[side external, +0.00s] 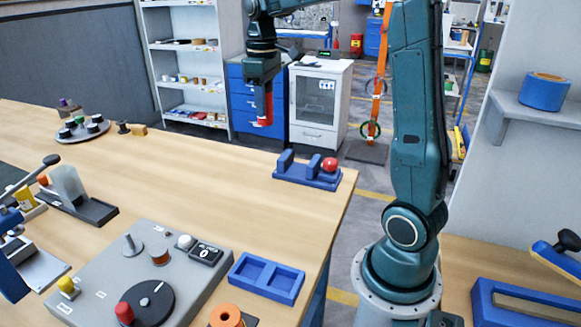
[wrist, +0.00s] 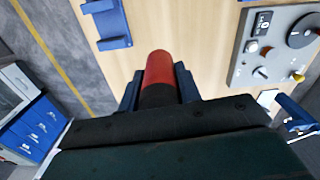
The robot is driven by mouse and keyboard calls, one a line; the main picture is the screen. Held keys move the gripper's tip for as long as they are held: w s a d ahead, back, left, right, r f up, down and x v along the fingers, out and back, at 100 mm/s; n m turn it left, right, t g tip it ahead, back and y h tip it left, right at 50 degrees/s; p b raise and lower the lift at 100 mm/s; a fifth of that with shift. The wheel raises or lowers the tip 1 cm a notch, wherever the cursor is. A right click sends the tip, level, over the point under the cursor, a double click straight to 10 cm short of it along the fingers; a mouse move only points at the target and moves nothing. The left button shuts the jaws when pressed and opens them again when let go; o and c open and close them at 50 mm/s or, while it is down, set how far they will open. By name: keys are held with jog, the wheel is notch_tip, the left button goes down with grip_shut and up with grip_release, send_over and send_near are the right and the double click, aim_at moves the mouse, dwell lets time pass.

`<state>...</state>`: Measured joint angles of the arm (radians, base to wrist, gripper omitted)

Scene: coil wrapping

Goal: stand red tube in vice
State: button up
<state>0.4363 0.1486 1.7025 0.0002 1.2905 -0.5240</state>
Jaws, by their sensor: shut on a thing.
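The red tube (side external: 268,108) hangs roughly upright from my gripper (side external: 264,86), in the air behind and left of the vice as the side view shows it. In the wrist view the tube (wrist: 159,68) sits between the two dark fingers of my gripper (wrist: 158,90), which is shut on it. The blue vice (side external: 306,178) stands near the right edge of the bench, its two jaws apart and nothing seen between them. It has a red ball knob (side external: 330,164). The wrist view shows part of the vice (wrist: 115,43) at top left, apart from the tube.
A grey winding station (side external: 190,262) with a black disc and knobs stands at the front. A blue two-part tray (side external: 266,277) lies beside it. A round tray with spools (side external: 82,130) is at the back left. The bench middle is clear.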

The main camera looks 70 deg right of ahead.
jog(key=s+d+m, duration=0.4)
jog(key=d+m, duration=0.2)
jog(key=d, duration=0.8)
send_over(300, 170)
notch_tip(300, 170, down, 16)
jog(key=shift+r, duration=0.15)
jog(key=shift+f, duration=2.15)
jog(key=o, duration=1)
jog(key=shift+f, duration=0.1)
jog(key=shift+n, duration=0.3)
